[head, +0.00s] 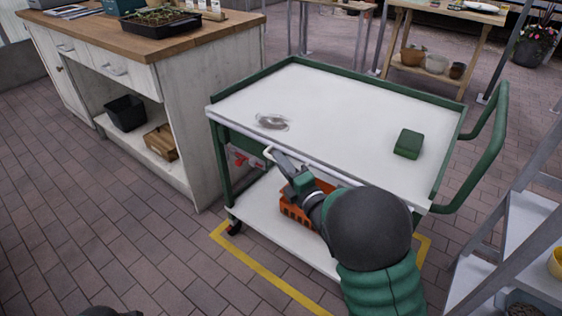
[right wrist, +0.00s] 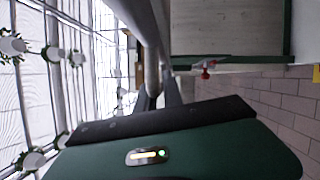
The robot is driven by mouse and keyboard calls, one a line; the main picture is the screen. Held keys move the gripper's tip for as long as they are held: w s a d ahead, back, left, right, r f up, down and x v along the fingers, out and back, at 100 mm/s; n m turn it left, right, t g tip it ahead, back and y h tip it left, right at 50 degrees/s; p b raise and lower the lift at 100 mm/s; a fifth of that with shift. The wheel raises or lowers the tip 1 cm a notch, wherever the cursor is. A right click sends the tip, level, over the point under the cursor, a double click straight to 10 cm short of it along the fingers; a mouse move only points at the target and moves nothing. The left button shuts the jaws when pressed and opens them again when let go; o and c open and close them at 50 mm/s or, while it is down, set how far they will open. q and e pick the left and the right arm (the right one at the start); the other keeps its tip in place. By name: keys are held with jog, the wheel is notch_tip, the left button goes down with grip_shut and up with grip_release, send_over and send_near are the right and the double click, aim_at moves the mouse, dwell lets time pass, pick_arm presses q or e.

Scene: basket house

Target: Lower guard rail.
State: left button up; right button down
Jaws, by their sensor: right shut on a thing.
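A cart with a green frame and a white top (head: 330,110) stands in the middle of the head view. A pale guard rail (head: 320,172) runs along its near edge, level with or slightly below the top. My right gripper (head: 274,155) is shut on this rail near its left end. In the right wrist view, my dark fingers (right wrist: 160,98) close around a grey bar, which appears to be the rail (right wrist: 148,45). My arm hides part of the rail's right end.
A metal dish (head: 272,122) and a green box (head: 408,144) lie on the cart top. An orange crate (head: 292,212) sits on the lower shelf. A wooden-topped cabinet (head: 190,110) stands close on the left, a metal step rack (head: 510,235) on the right. Brick floor is open at front left.

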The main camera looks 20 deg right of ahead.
jog(key=shift+s+a+f, duration=0.1)
jog(key=shift+f, duration=0.4)
jog(key=c, duration=1.5)
grip_release()
jog(key=shift+r, duration=0.1)
jog(key=shift+s, duration=0.1)
jog(key=p+v, duration=1.2)
jog(key=v, duration=0.4)
jog(key=shift+s+d, duration=0.2)
